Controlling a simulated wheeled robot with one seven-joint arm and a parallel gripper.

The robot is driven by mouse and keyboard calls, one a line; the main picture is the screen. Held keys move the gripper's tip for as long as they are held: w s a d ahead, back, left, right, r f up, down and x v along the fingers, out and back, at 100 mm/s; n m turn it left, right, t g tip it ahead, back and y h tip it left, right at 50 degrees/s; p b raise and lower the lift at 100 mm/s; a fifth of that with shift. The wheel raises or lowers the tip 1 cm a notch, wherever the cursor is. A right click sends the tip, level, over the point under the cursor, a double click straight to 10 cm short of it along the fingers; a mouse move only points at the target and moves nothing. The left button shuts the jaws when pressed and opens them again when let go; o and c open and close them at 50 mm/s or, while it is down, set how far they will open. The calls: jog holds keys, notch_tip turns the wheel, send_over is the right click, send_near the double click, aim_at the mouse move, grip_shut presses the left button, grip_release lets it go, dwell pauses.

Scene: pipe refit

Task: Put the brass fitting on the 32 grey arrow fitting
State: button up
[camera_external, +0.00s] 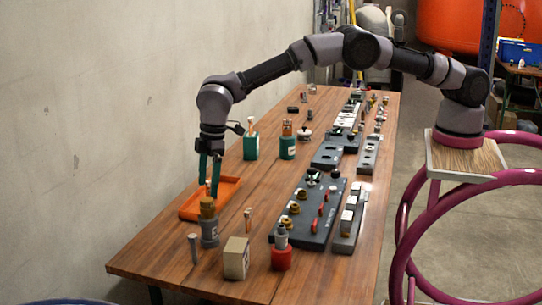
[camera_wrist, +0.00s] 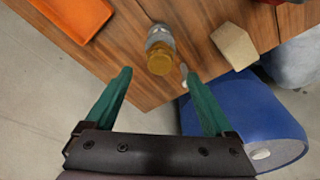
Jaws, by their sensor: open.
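The brass fitting (camera_external: 208,207) sits on top of a grey cylindrical fitting (camera_external: 210,233) near the front left of the table. A pale marking shows on the grey fitting, but I cannot read it. In the wrist view the brass fitting (camera_wrist: 160,60) lies just ahead of and between my fingertips, with the grey fitting (camera_wrist: 159,35) beneath and beyond it. My gripper (camera_external: 209,187) has green fingers pointing down just above the brass fitting. In the wrist view my gripper (camera_wrist: 159,76) is open and empty, its fingers spread wide; I see no contact.
An orange tray (camera_external: 228,190) lies just behind. A grey post (camera_external: 193,248), a beige block (camera_external: 236,258) and a red-based fitting (camera_external: 281,257) stand nearby. A dark panel (camera_external: 310,236) with several fittings lies to the right. A blue barrel (camera_wrist: 235,115) stands beyond the table edge.

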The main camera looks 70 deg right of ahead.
jog(key=d+r+m, duration=0.1)
jog(key=d+r, duration=0.3)
jog(key=r, duration=0.3)
jog(key=s+d+r+m, duration=0.1)
jog(key=d+r, duration=0.3)
jog(key=r, duration=0.4)
jog(key=d+r+m, duration=0.1)
jog(key=d+r, duration=0.3)
jog(key=r, duration=0.3)
jog(key=s+d+r+m+t+y, duration=0.1)
jog(key=s+d+r+m, duration=0.1)
jog(key=s+d+r, duration=0.4)
jog(key=s+d+r+m+t, duration=0.1)
jog(key=s+d+r, duration=0.2)
jog(key=d+r, duration=0.45)
jog(key=s+d+r+m+t, duration=0.1)
jog(key=s+d+r+m, duration=0.15)
jog(key=s+d, duration=0.75)
jog(key=s+d+r+m+t, duration=0.25)
jog(key=s+d, duration=0.25)
jog(key=s, duration=0.9)
jog(key=s+d+f+m, duration=0.2)
jog(key=s+f, duration=0.3)
jog(key=s, duration=0.3)
jog(key=shift+s+d+f+m, duration=0.25)
jog(key=shift+s+d+m, duration=0.05)
jog(key=shift+s+d, duration=0.1)
jog(key=shift+w+t, duration=0.1)
jog(key=shift+t, duration=0.15)
